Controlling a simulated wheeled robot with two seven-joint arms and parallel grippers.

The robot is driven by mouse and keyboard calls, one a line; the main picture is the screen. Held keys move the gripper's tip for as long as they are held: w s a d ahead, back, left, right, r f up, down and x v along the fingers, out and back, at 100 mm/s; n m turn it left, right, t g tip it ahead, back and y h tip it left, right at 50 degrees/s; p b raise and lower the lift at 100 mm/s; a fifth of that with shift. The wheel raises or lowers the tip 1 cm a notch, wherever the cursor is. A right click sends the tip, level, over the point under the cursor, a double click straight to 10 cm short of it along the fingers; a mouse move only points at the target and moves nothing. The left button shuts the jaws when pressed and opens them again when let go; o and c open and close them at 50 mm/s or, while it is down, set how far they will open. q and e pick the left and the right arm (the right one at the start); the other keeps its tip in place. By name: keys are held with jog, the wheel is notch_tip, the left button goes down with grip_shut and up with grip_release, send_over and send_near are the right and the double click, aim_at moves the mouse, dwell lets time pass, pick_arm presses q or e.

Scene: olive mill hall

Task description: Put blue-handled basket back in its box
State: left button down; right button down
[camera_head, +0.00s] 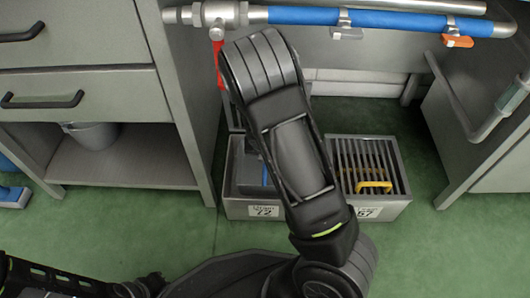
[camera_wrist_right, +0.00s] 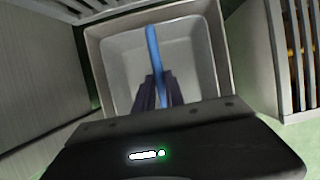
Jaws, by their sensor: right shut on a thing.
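The blue handle (camera_wrist_right: 153,50) of the basket shows in the right wrist view as a narrow blue bar. My right gripper (camera_wrist_right: 155,88) is shut on it, with a dark finger on each side. Behind the handle is a pale grey open box (camera_wrist_right: 99,50) with a smooth interior; I cannot tell how the basket's body sits relative to it. In the head view, the left grey box (camera_head: 238,208), labelled 72, is partly covered by my right arm, and a bit of blue shows inside. That arm hides my right gripper there. My left gripper is not in view.
A grey cabinet (camera_head: 190,110) stands close on the left and another (camera_head: 480,150) on the right. A blue pipe (camera_head: 370,20) crosses above.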

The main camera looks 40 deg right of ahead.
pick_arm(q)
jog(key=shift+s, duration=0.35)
pick_arm(e)
jog(key=shift+f, duration=2.05)
jog(key=shift+f, duration=1.45)
jog(key=c, duration=1.3)
grip_release()
jog(key=shift+o, duration=0.3)
jog(key=o, duration=0.6)
jog(key=shift+c, duration=0.2)
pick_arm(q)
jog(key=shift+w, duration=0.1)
